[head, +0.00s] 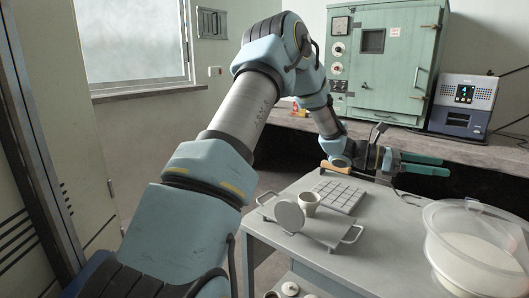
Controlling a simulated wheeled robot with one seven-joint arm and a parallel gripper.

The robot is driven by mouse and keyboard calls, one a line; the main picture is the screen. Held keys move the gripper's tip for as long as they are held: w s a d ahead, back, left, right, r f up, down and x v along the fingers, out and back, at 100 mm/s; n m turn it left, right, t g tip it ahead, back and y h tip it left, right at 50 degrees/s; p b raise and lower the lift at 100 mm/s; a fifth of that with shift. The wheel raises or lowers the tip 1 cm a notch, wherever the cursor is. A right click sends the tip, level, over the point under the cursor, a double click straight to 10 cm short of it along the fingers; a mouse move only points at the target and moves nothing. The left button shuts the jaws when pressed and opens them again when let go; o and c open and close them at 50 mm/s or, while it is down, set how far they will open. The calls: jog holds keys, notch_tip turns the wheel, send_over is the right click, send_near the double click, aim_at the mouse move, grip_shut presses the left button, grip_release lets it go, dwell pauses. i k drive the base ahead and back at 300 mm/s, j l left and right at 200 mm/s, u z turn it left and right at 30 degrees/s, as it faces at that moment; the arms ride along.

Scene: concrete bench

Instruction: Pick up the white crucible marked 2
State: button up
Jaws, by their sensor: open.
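A small white crucible (309,204) stands upright on a grey tray with handles (328,236) on the grey table. No number can be read on it. A round pale disc (289,215) leans on edge beside it, to its left. My gripper (443,166) is at the upper right of the crucible, above the table's back edge. Its two green fingers point right, are apart and hold nothing. It is clear of the crucible.
A gridded grey plate (341,196) lies behind the crucible. A large clear tub with white contents (478,245) stands at the table's right. Small white pieces (289,288) sit lower, at the bottom edge. A green cabinet furnace (385,60) and a blue-white device (462,103) stand on the concrete bench.

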aim_at(309, 201)
jog(key=k+j, duration=0.2)
jog(key=j, duration=0.2)
jog(key=k+j, duration=0.2)
jog(key=j, duration=0.15)
jog(key=k+j, duration=0.25)
jog(key=j, duration=0.15)
